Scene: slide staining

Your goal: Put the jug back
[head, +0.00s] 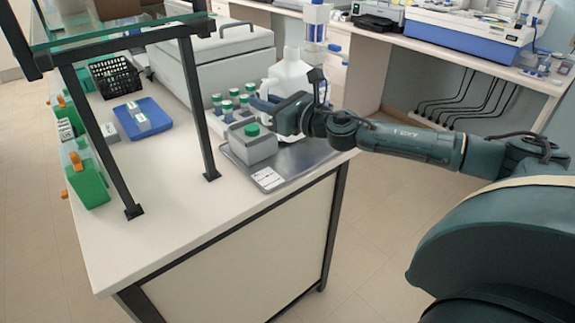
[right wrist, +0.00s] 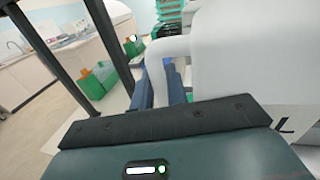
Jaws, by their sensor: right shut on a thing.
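The white jug (head: 290,72) is upright at the back of the grey metal tray (head: 312,158) on the bench corner. My right gripper (head: 262,103) reaches in from the right and hides part of the jug. In the right wrist view the jug (right wrist: 245,60) fills the upper right, and the blue fingers of my right gripper (right wrist: 160,85) are shut around its handle (right wrist: 165,48). I cannot tell whether the jug's base touches the tray. My left gripper is out of view.
A grey square bottle with a green cap (head: 252,146) stands on the tray, close in front of the jug. Several small green-capped bottles (head: 228,108) stand just left. A black shelf post (head: 198,110) rises from the bench, with a glass shelf (head: 110,28) above. The front bench top is clear.

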